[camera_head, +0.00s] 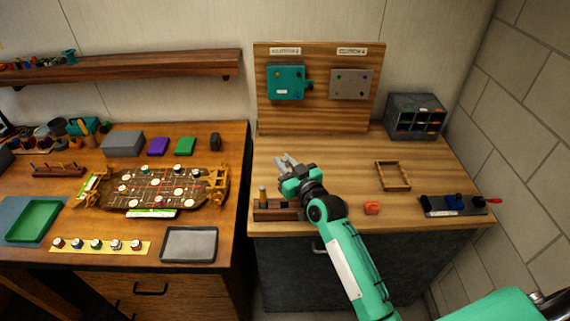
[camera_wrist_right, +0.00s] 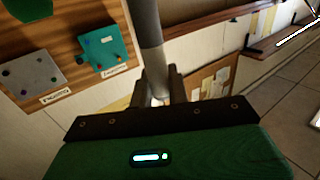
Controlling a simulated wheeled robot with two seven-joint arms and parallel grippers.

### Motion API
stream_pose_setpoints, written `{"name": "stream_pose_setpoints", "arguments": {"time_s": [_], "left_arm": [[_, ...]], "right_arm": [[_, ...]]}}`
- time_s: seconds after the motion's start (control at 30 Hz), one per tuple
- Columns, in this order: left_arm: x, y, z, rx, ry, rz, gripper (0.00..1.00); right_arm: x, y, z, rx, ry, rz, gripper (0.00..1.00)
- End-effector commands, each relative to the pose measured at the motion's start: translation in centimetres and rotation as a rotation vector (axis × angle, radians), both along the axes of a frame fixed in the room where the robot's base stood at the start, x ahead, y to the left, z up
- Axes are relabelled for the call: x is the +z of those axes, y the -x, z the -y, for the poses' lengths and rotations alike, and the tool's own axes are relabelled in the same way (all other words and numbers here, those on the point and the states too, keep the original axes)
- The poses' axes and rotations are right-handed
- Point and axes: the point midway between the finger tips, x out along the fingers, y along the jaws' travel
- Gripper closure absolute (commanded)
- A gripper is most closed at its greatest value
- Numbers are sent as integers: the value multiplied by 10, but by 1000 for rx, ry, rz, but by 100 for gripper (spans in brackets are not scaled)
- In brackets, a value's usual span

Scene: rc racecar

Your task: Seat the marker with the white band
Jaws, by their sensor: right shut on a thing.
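My right gripper (camera_head: 288,163) is above the right-hand worktop, with its fingers pointing to the upper left. In the right wrist view it is shut on a grey rod-like marker (camera_wrist_right: 147,25), which runs from the top edge down between the fingers. The lower part looks paler, but I cannot tell whether this is a white band. A low brown wooden block (camera_head: 272,212) is at the worktop's front left, partly hidden by my arm. A yellowish marker (camera_head: 262,194) stands upright at its left end. My left gripper is not in view.
A wooden backboard (camera_head: 317,112) carries a teal box (camera_head: 286,82) and a grey box (camera_head: 350,84). An empty wooden tray (camera_head: 393,176), a small orange object (camera_head: 371,207) and a dark fixture (camera_head: 452,206) are to the right. The worktop's middle is clear.

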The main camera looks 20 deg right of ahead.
Motion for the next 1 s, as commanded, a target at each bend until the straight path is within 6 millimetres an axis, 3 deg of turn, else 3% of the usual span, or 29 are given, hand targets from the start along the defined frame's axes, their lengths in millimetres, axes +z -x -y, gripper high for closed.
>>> {"name": "stream_pose_setpoints", "arguments": {"time_s": [0.27, 1.0], "left_arm": [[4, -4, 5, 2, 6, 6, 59], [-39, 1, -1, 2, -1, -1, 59]], "right_arm": [[2, 0, 0, -1, 1, 0, 100], [-57, 0, 0, -1, 1, 0, 100]]}}
